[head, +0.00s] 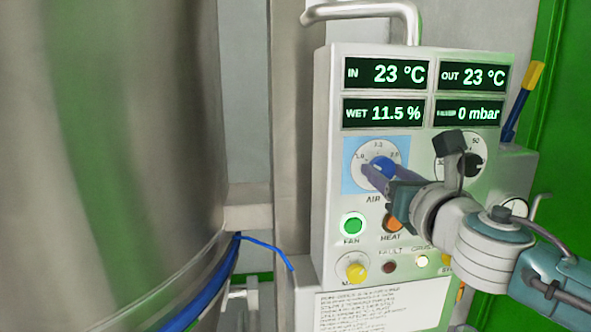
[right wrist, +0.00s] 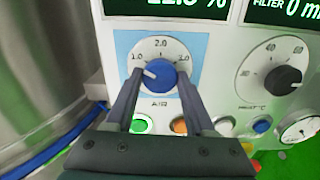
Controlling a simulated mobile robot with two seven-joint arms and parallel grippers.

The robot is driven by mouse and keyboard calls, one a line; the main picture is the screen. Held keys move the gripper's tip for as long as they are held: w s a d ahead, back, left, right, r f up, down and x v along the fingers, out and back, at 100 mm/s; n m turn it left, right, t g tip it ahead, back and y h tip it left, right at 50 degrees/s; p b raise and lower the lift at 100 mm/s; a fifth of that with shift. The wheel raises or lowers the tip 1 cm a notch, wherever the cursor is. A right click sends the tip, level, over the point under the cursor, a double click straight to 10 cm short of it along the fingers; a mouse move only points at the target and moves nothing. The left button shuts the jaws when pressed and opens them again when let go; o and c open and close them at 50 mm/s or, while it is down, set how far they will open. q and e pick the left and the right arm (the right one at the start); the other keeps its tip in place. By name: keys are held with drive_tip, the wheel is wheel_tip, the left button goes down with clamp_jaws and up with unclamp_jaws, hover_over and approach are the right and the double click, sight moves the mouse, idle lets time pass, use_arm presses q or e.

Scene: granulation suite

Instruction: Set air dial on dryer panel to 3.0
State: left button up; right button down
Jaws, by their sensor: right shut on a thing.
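The air dial (head: 359,174) is a round white scale on a light blue square of the dryer panel (head: 325,150). Its blue knob (right wrist: 160,74) shows between my finger tips in the right wrist view. The scale reads 1.0 at left, 2.0 at top and 3.0 at right. The knob's white pointer mark (right wrist: 149,73) points left, near the 1.0 end. My right gripper (head: 381,172) reaches in from the right and is shut on the knob, one finger on each side. It also shows in the right wrist view (right wrist: 159,82). My left gripper is not in view.
A black heat knob (right wrist: 284,80) is right of the air dial. Below are a green fan button (head: 352,225), an orange heat button (head: 393,223) and a yellow knob (head: 356,272). A large steel vessel (head: 110,150) stands at left. Displays (head: 387,73) sit above.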

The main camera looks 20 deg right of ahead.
drive_tip(key=m+b, duration=0.1)
drive_tip(key=m, duration=0.5)
drive_tip(key=m+b, duration=0.1)
drive_tip(key=m, duration=1)
drive_tip(key=shift+m+b, duration=0.3)
drive_tip(key=shift+m, duration=0.1)
drive_tip(key=m, duration=0.3)
drive_tip(key=shift+m, duration=1.5)
